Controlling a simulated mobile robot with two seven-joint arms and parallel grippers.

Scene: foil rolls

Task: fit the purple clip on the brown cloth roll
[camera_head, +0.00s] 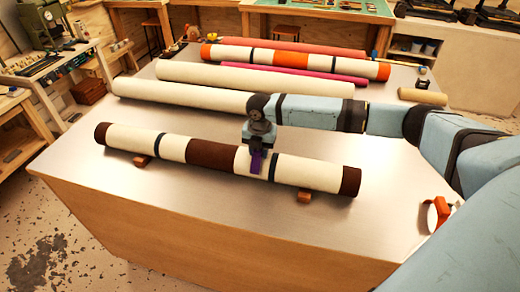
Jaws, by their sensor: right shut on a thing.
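The brown cloth roll (318,172) is cream with brown bands and brown ends, plus two dark narrow bands. It lies along the front of the table, on small wooden blocks. My right gripper (258,148) points down at the roll, right of its middle brown band. It is shut on the purple clip (256,162), which shows against the roll just left of the right dark band. I cannot tell whether the clip is around the roll or only touching it. The jaws partly hide the clip. My left gripper is not in view.
Wooden blocks (304,197) support the roll. Plain cream rolls (185,97) and an orange-banded roll (291,60) lie farther back on the table (215,232). An orange and white object (438,212) sits at the right edge. The tabletop in front of the roll is clear.

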